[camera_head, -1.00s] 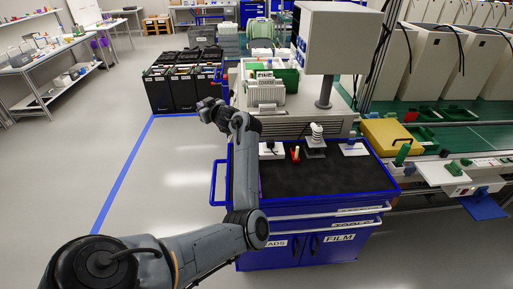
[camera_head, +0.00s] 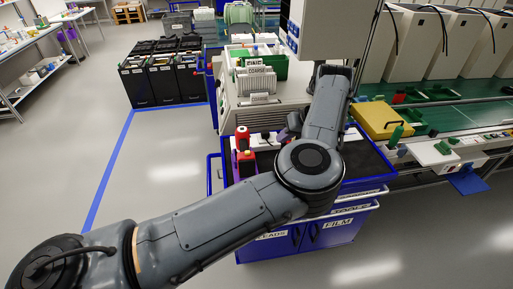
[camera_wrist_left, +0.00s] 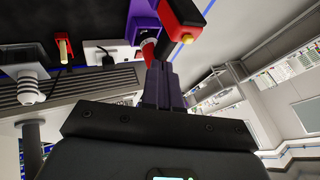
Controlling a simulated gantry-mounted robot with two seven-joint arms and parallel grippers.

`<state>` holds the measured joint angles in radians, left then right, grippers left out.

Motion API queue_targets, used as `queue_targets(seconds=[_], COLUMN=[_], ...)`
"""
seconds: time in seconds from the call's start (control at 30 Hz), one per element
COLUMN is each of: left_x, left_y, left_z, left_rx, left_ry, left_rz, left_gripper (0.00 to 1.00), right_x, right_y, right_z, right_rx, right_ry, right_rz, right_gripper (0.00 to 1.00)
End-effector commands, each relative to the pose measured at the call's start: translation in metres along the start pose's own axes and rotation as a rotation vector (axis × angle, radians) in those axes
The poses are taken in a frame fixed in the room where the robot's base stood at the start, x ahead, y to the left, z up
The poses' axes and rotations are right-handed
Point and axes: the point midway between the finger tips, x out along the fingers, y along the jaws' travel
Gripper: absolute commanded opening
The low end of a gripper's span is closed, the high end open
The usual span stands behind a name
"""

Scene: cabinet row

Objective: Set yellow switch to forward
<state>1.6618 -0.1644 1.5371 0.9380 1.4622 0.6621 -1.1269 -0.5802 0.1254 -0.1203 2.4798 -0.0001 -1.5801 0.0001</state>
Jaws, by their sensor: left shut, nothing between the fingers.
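My left gripper (camera_head: 281,134) is over the back of the blue cart, mostly behind my own arm. In the left wrist view its fingers (camera_wrist_left: 160,70) are together and empty, with the tips close to a red cylinder on a purple box (camera_wrist_left: 145,22); I cannot tell whether they touch. A small switch with a yellow lever in a red base (camera_wrist_left: 65,48) stands apart to the left in that view. My arm hides it in the head view. A red and black part with a yellow tip (camera_wrist_left: 187,25) is beside the purple box. My right gripper is not in view.
The blue cart (camera_head: 213,178) carries a dark mat. A white ribbed post (camera_wrist_left: 30,88) and a white plate with a black plug (camera_wrist_left: 108,52) are near the switch. A yellow case (camera_head: 378,118) and a grey machine (camera_head: 258,80) are close by.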

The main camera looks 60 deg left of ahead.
Motion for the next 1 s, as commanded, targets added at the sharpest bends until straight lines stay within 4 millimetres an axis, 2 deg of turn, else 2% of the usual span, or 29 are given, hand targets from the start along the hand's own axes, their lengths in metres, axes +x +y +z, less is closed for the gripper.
queue_targets(seconds=[0.03,0.43,0.7,1.0], left_x=[0.011,0.088,0.098,0.103], left_y=[0.0,0.0,-0.025,-0.035], left_z=[0.001,0.0,0.0,0.0], left_rx=[0.0,-0.004,-0.006,-0.004], left_ry=[0.0,0.001,0.0,0.001], left_rz=[-0.005,-0.005,-0.001,0.0], left_gripper=[0.0,0.0,0.0,0.0], right_x=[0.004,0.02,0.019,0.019], right_y=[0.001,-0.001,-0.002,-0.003], right_z=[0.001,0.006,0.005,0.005], right_rx=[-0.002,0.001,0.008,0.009], right_ry=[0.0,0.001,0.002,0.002], right_rz=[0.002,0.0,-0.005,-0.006], right_gripper=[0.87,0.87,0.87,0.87])
